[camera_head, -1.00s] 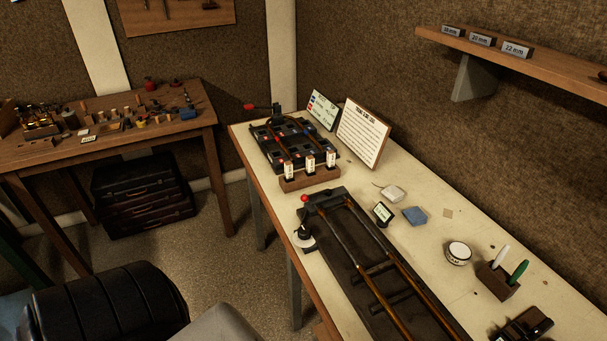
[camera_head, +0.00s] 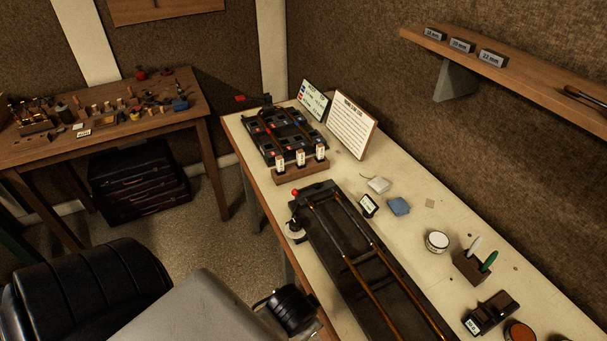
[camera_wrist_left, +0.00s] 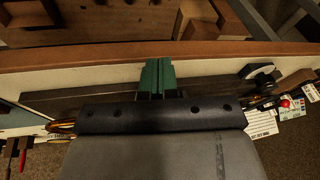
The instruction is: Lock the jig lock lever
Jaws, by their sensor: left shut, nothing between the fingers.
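A long dark jig (camera_head: 345,262) holding two brass tubes lies along the pale bench. A lever with a red knob (camera_head: 295,191) is at its far end. A red knob also shows at the right of the left wrist view (camera_wrist_left: 285,103). A second dark rack (camera_head: 290,135) behind it has a red-tipped handle (camera_head: 240,98) at its far left corner. My left gripper, with green fingers (camera_wrist_left: 158,78), is shut and empty over the jig's dark base near the bench's front edge, apart from the red knob. My right gripper is not in view.
A round white-based piece (camera_head: 294,232) stands beside the jig at the front edge. A wooden block with labelled pieces (camera_head: 300,171) stands beyond the jig.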

